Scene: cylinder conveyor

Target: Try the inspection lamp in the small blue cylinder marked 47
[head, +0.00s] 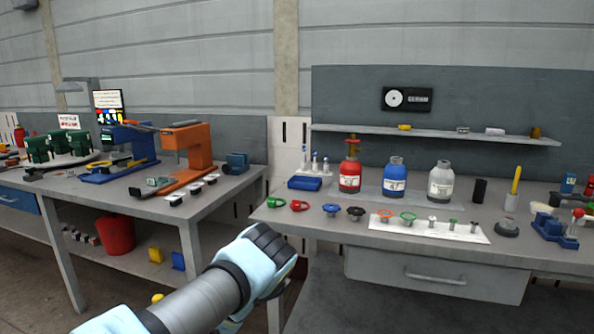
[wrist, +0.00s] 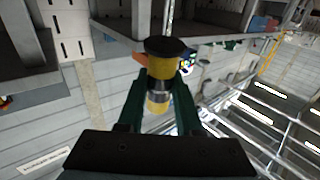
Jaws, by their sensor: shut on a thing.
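The small blue cylinder (head: 394,178) stands upright on the right bench, between a red cylinder (head: 350,175) and a grey one (head: 440,181). Its neck shows no valve, and its label is too small to read. In the wrist view my gripper (wrist: 158,105) is shut on a yellow, black-capped thing with a metal band, probably the inspection lamp (wrist: 162,70). In the head view my arm's end is in front of the bench's left end, apart from the cylinders; the fingers and held thing are not clearly visible there.
The red cylinder carries a valve. Several handwheels, a white strip of small parts (head: 430,226) and a blue tray (head: 305,183) lie on the right bench (head: 350,235). A shelf (head: 450,136) runs behind the cylinders. An orange press (head: 190,150) stands on the left bench.

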